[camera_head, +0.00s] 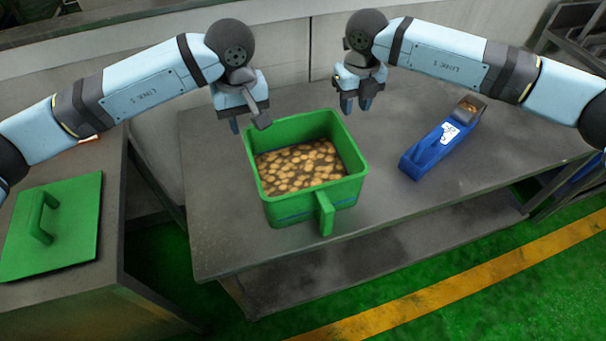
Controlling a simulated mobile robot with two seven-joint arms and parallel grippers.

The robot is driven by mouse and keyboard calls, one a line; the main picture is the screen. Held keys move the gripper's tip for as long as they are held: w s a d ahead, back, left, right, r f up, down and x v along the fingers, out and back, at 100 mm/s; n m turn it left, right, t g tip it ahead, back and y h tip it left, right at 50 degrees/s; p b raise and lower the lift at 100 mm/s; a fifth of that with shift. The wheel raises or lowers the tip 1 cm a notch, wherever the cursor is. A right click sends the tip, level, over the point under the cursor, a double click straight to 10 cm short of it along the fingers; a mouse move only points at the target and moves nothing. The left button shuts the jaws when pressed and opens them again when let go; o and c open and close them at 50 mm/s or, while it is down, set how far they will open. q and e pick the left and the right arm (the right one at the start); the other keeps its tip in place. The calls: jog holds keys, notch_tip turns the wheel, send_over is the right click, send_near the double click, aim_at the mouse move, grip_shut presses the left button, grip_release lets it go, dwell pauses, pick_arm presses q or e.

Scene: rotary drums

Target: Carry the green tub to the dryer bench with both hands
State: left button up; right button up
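The green tub (278,210) stands upright on a grey metal bench (228,232). My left gripper (248,124) is open and empty, above the tub's far left corner. My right gripper (356,106) is open and empty, just beyond the tub's far right corner. Neither gripper holds the tub. The tub's far outer side is hidden. I cannot tell which surface is the dryer bench.
A blue box-shaped tool (426,155) with a white label lies on the bench right of the tub. A green lid with a handle (75,220) lies on a separate surface at left. A wall stands behind. Green floor with a yellow stripe (450,290) is in front.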

pick_arm(q)
jog(key=shift+s+f, duration=0.1)
pick_arm(e)
jog(key=shift+f, duration=0.1)
